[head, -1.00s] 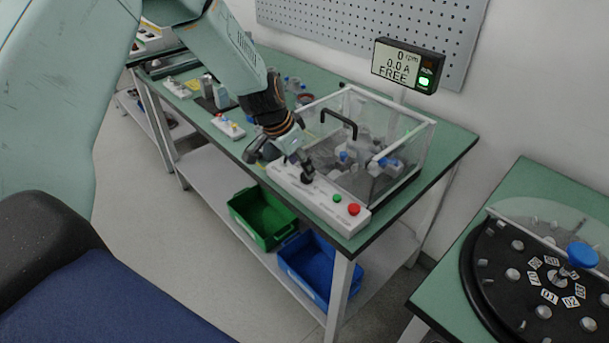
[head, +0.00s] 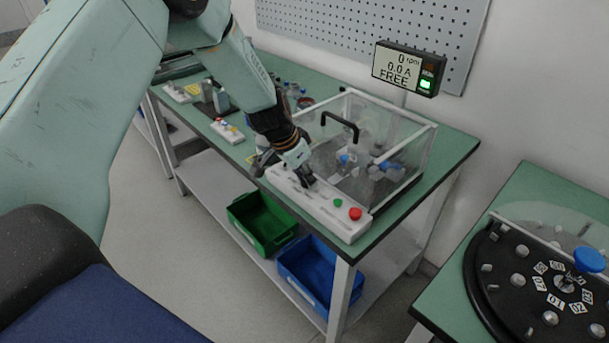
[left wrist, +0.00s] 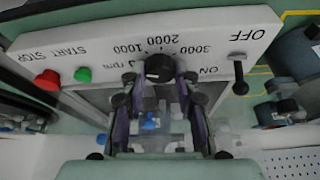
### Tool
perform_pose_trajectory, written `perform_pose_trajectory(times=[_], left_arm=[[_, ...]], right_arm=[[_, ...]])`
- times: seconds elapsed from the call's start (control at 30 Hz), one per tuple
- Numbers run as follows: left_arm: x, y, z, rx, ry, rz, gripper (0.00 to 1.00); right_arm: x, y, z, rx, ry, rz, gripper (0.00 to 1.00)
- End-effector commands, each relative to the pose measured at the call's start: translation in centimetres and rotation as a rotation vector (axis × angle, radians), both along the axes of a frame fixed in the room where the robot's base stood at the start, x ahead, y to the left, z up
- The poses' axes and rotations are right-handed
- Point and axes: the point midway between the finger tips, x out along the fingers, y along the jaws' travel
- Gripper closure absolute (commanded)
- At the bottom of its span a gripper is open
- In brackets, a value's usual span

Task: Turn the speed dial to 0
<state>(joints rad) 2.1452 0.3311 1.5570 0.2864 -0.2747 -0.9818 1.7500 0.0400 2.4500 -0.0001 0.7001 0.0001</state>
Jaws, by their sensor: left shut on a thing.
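The white control panel (head: 325,208) stands at the front edge of the green bench. Its black speed dial (left wrist: 159,68) shows in the left wrist view, below the upside-down marks 3000, 2000 and 1000 rpm. My left gripper (head: 308,181) reaches down to the panel in the head view. In the left wrist view its fingers (left wrist: 160,80) are shut on the dial from both sides. I cannot make out where the dial's pointer stands. The display (head: 405,67) reads 0 rpm, 0.0 A and FREE, with a green light lit. My right gripper is not in view.
A green button (left wrist: 83,75) and a red button (left wrist: 48,80) sit beside the dial; a black ON/OFF lever (left wrist: 240,78) is on its other side. A clear box (head: 425,160) stands behind the panel. Green (head: 262,243) and blue (head: 325,298) bins lie below.

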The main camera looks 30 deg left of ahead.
Motion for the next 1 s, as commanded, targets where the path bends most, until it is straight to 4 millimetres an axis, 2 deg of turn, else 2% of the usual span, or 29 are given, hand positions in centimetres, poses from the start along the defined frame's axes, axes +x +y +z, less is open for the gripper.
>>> perform_pose_trajectory(times=[0.03,0.23,0.43,0.8,1.0], left_arm=[[0.1,0.1,0.0,0.001,-0.002,0.001,0.82],[0.1,0.1,0.1,0.001,-0.003,0.001,0.99],[0.0,0.0,0.2,0.002,-0.001,0.03,1.0],[0.0,-0.1,0.4,0.003,0.001,0.244,1.0],[0.0,-0.1,0.2,0.001,-0.002,0.294,1.0]], right_arm=[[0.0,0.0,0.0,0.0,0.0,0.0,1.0],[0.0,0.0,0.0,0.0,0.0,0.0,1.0],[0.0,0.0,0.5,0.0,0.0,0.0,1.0],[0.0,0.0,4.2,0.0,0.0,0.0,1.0],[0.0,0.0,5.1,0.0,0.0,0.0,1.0]])
